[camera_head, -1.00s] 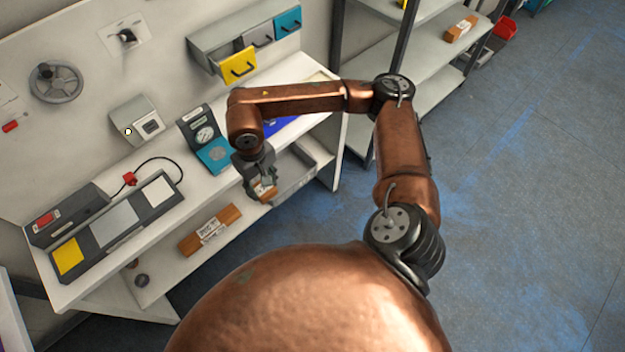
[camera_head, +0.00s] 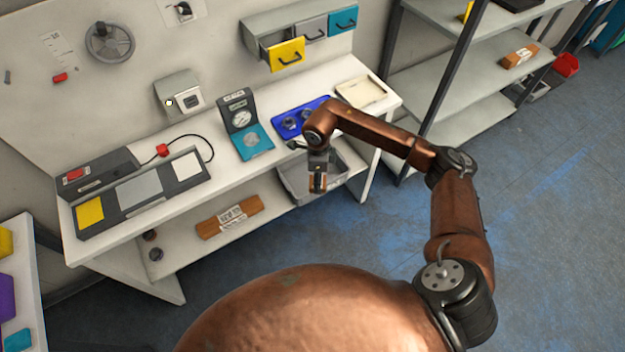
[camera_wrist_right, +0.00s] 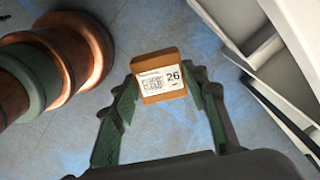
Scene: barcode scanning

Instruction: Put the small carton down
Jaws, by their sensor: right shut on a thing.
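The small carton (camera_wrist_right: 158,76) is brown with a white label that carries a code and the number 26. In the right wrist view it sits between the two fingers of my right gripper (camera_wrist_right: 160,88), which is shut on it. In the head view my right gripper (camera_head: 318,186) hangs in front of the workbench edge, fingers down, beside the grey bin on the lower shelf. The carton there is small and mostly covered by the fingers. The floor shows beyond the carton in the wrist view. My left gripper is in neither view.
The workbench holds a scanner panel with yellow, grey and white pads (camera_head: 138,191), a gauge device (camera_head: 244,124), a blue tray (camera_head: 300,118) and a cream tray (camera_head: 361,92). A grey bin (camera_head: 345,168) and a long brown carton (camera_head: 230,217) are on the lower shelf. A shelf rack (camera_head: 480,75) stands right.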

